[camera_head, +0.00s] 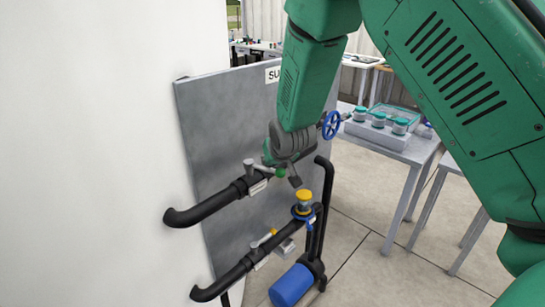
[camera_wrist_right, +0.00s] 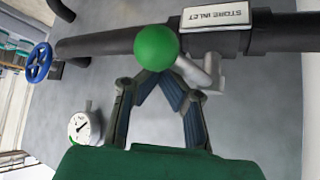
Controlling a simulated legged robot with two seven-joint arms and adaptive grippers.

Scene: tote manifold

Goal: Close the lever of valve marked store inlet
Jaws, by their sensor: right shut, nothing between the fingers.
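The store inlet valve shows in the right wrist view, with its white "STORE INLET" label (camera_wrist_right: 226,17) on a dark pipe. Its grey lever (camera_wrist_right: 197,72) ends in a green ball knob (camera_wrist_right: 157,47). In the head view the green knob (camera_head: 281,173) sits by the upper dark pipe (camera_head: 215,203). My right gripper (camera_wrist_right: 157,82) is shut and empty, with its fingertips close to the knob and partly hidden behind it; I cannot tell whether they touch. In the head view my right gripper (camera_head: 286,165) covers part of the pipe and valve. My left gripper is not in view.
A grey panel (camera_head: 220,120) stands behind the pipes. A lower pipe (camera_head: 235,277), a yellow-topped valve (camera_head: 303,195) and a blue cylinder (camera_head: 291,285) lie below. A blue handwheel (camera_head: 331,125) and a table (camera_head: 400,150) are to the right. A gauge (camera_wrist_right: 84,128) shows in the wrist view.

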